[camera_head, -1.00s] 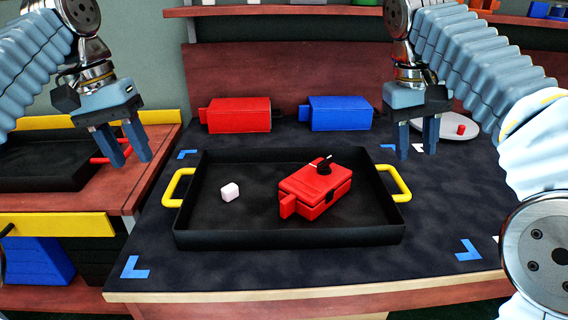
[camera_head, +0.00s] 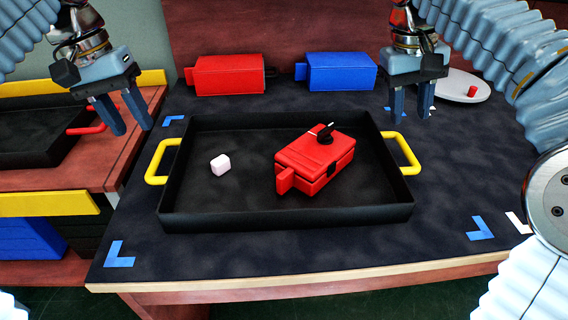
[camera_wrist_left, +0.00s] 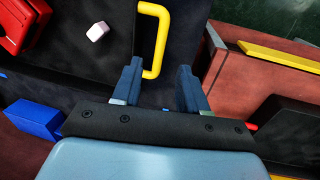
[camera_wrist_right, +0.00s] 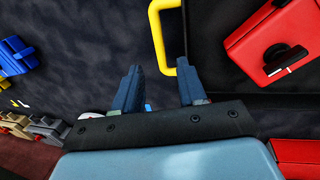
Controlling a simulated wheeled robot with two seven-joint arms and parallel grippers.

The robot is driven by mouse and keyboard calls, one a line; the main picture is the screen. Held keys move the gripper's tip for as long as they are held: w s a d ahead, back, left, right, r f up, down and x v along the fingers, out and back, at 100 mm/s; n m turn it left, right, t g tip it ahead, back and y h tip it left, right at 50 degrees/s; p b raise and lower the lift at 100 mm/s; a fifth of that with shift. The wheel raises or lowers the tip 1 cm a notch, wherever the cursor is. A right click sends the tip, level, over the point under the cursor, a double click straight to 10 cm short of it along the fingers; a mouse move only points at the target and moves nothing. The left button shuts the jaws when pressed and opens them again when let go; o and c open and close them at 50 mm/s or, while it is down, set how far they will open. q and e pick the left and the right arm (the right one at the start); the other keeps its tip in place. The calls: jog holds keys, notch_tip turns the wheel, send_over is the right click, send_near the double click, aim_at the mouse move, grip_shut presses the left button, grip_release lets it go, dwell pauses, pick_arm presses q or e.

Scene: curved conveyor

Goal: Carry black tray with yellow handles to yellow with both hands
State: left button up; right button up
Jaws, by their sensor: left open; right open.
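The black tray (camera_head: 285,218) with yellow handles lies flat on the dark table mat. It holds a red box with a black knob (camera_head: 315,158) and a small white cube (camera_head: 220,165). Its left yellow handle (camera_head: 159,161) shows in the left wrist view (camera_wrist_left: 164,38), and its right yellow handle (camera_head: 403,153) in the right wrist view (camera_wrist_right: 158,35). My left gripper (camera_head: 127,112) is open and empty, above and left of the left handle. My right gripper (camera_head: 409,103) is open and empty, above and behind the right handle. Neither gripper touches the tray.
A red box (camera_head: 229,75) and a blue box (camera_head: 341,72) stand behind the tray. A white plate (camera_head: 451,86) with a small red piece is at the back right. Another black tray with a red handle (camera_head: 86,129) is on the left table. Blue corner marks (camera_head: 119,255) surround the tray.

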aim_at(154, 159)
pick_arm(q)
jog(key=f, duration=0.3)
jog(key=d+f, duration=0.1)
jog(key=f, duration=0.2)
jog(key=d+f, duration=0.1)
jog(key=f, duration=0.3)
pick_arm(e)
jog(key=x, duration=1)
jog(key=shift+f, duration=0.1)
pick_arm(q)
jog(key=shift+c, duration=0.2)
pick_arm(e)
jog(key=shift+c, duration=0.3)
pick_arm(q)
grip_shut()
pick_arm(e)
grip_shut()
